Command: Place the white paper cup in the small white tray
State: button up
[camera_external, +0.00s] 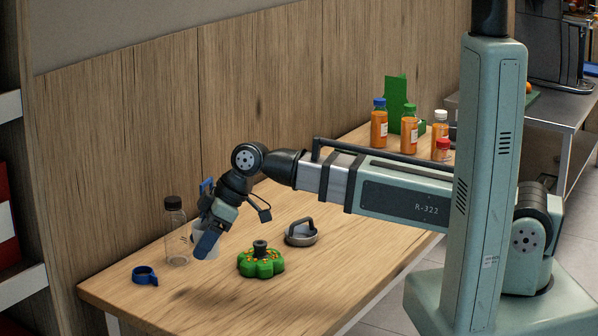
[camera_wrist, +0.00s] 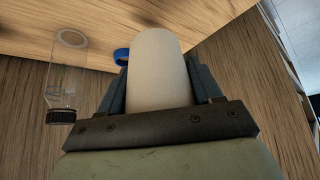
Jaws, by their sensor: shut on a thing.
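The white paper cup (camera_wrist: 160,75) is between the two fingers of my gripper (camera_wrist: 163,92) in the wrist view, and the gripper is shut on it. In the external view the cup (camera_external: 205,238) is partly hidden behind my gripper (camera_external: 210,235), near the far left end of the wooden table. I cannot tell whether the cup touches the table. I do not make out a small white tray in either view.
A clear bottle with a black cap (camera_external: 176,232) stands just left of my gripper. A blue ring (camera_external: 145,275) lies near the table's left end. A green gadget (camera_external: 261,262) and a grey handled piece (camera_external: 301,235) lie to the right. Several juice bottles (camera_external: 379,125) stand farther back.

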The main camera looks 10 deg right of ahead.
jog(key=shift+w, duration=0.1)
jog(key=w+d+m+t+h, duration=0.1)
jog(key=w+d+m+t, duration=0.15)
jog(key=w+d, duration=1.35)
jog(key=w+d+m+t+h, duration=0.1)
jog(key=w+d+m, duration=0.3)
jog(key=w+d, duration=1.15)
jog(key=w+d+m+t+h, duration=0.15)
jog(key=w+d+m, duration=0.25)
jog(key=w+d, duration=1.25)
jog(key=w+a+m, duration=0.2)
jog(key=w+a, duration=0.3)
jog(key=w, duration=0.9)
jog(key=shift+n+t, duration=0.25)
jog(key=shift+t, duration=0.15)
jog(key=shift+s+f, duration=0.15)
jog(key=shift+f, duration=2.2)
jog(key=shift+s+f, duration=0.1)
jog(key=shift+f, duration=2.25)
jog(key=shift+f, duration=0.15)
jog(key=o, duration=0.7)
